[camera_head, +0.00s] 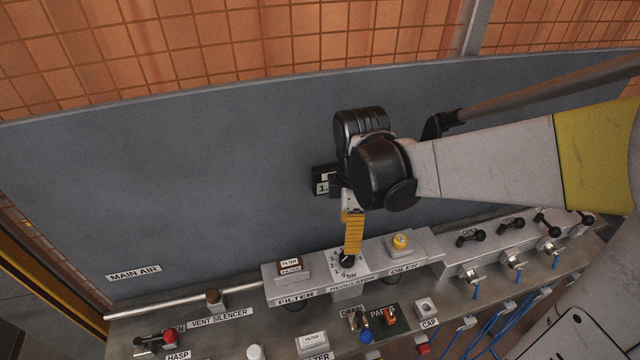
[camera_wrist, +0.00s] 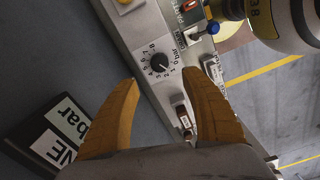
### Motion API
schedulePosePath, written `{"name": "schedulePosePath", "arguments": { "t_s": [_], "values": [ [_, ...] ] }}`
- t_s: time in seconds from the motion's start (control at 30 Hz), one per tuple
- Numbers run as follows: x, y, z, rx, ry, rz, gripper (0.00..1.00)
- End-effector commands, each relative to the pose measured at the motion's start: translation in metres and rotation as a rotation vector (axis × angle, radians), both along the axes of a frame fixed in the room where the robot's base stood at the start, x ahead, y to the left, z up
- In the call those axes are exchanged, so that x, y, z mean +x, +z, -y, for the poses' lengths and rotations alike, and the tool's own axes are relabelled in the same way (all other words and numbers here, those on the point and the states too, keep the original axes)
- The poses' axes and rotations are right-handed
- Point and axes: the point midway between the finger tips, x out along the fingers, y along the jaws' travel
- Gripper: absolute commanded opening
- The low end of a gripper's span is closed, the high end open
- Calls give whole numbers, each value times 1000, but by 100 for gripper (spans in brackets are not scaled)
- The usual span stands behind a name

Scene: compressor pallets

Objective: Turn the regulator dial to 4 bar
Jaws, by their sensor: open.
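The regulator dial is a small black knob (camera_wrist: 158,64) with a scale of numbers and "bar" on a pale plate. In the head view the knob (camera_head: 347,260) sits on the regulator block (camera_head: 345,281), between the filter and oiler blocks. I cannot read its setting with certainty. My gripper (camera_wrist: 159,80) has orange fingers spread apart, one on each side below the dial in the wrist view, with nothing between them. In the head view my gripper (camera_head: 350,250) points down at the knob and partly covers it. Contact cannot be told.
The oiler's yellow knob (camera_head: 400,241) is close on the right, the filter block (camera_head: 290,278) on the left. Below are a drain valve (camera_head: 357,318) and a parts tray (camera_head: 389,318). A dark readout box (camera_head: 322,181) is on the grey panel (camera_head: 200,170) behind my gripper.

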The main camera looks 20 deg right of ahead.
Motion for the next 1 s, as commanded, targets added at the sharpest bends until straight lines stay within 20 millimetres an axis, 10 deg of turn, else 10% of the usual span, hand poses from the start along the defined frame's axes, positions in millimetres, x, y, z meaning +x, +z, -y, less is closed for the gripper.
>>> {"name": "schedulePosePath", "arguments": {
  "t_s": [0.5, 0.93, 1.0],
  "values": [
    [0, -93, 0, 0, -3, 3, 55],
    [0, -101, 0, 0, -3, 3, 53],
    [0, -101, 0, 0, -3, 3, 32]
  ]
}}
